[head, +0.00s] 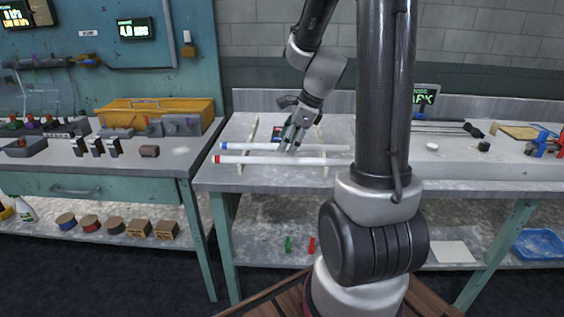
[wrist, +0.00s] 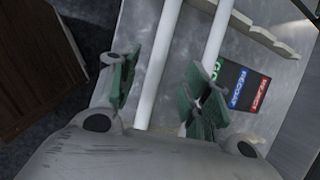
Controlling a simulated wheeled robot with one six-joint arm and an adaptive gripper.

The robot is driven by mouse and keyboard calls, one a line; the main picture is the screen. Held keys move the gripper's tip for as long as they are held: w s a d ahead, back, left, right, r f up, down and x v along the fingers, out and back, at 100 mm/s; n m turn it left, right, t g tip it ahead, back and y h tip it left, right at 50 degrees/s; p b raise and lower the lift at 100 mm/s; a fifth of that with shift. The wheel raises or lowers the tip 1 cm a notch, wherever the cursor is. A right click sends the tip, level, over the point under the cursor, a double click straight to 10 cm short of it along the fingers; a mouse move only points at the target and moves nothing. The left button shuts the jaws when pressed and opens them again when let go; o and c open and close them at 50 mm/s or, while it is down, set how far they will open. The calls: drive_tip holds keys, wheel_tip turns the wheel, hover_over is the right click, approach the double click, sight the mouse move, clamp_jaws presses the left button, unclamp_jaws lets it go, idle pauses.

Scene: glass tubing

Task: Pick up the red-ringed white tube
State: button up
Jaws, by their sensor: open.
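The red-ringed white tube (head: 260,160) lies across two pale rails on the bench, nearest the front edge, with its red end at the left. A blue-ringed white tube (head: 245,146) lies parallel behind it. My gripper (head: 291,145) is over the tubes, pointing down, open and empty. In the wrist view my gripper (wrist: 163,78) has one tube (wrist: 157,70) running between its spread fingers; by the card's side it seems the red-ringed one, though its ring is out of view. The other tube (wrist: 215,38) passes behind the right finger. I cannot tell the height gap.
A card with coloured labels (wrist: 242,86) lies beyond the blue-ringed tube. A pale notched rail (wrist: 258,33) crosses under the tubes. A yellow toolbox (head: 160,110) stands on the left bench. Dark rods (head: 440,128) lie at the right.

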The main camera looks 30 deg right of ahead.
sight(282, 158)
drive_tip(key=x, duration=0.7)
drive_tip(key=shift+s+d+f, duration=0.1)
drive_tip(key=shift+s+d, duration=0.1)
drive_tip(key=shift+d, duration=0.1)
drive_tip(key=shift+c, duration=0.2)
clamp_jaws()
